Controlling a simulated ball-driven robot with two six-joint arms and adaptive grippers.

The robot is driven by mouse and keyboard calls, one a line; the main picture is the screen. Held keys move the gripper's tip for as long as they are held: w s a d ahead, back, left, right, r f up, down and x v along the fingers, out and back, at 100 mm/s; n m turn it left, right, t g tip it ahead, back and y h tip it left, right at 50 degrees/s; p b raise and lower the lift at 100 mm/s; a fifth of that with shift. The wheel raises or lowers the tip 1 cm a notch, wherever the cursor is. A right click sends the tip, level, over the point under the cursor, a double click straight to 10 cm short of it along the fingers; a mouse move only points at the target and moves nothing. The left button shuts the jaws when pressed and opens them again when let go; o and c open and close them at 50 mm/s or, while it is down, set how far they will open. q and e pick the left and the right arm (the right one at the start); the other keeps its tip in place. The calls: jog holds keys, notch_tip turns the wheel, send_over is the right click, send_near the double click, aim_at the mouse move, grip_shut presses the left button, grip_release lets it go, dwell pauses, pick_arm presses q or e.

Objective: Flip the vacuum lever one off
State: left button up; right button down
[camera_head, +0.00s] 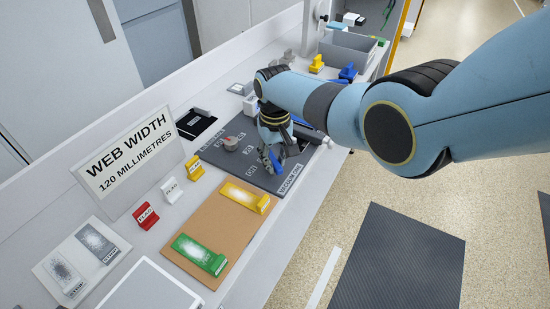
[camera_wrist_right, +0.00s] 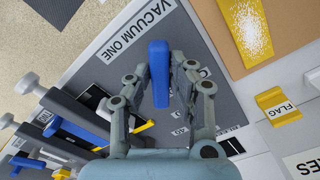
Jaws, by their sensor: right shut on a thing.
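The blue vacuum lever (camera_wrist_right: 159,72) stands beside the VACUUM ONE label (camera_wrist_right: 137,32) in the right wrist view. My right gripper (camera_wrist_right: 160,80) is shut on this lever, with one finger on each side of it. In the head view my right gripper (camera_head: 274,160) reaches down over the dark grey panel (camera_head: 214,156), close to the VACUUM ONE label (camera_head: 291,180). There the fingers hide most of the lever. Which position the lever is in I cannot tell. My left gripper is not in view.
A brown board (camera_head: 212,228) with a yellow holder (camera_head: 245,196) and a green holder (camera_head: 200,253) lies nearer. Red (camera_head: 146,215), white and yellow flags stand beside it. A WEB WIDTH sign (camera_head: 130,160) leans at left. A grey bin (camera_head: 346,54) stands at the far end.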

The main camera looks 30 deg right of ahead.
aim_at(275, 161)
jog(key=c, duration=1.2)
grip_release()
jog(key=shift+r, duration=0.15)
notch_tip(275, 161, up, 12)
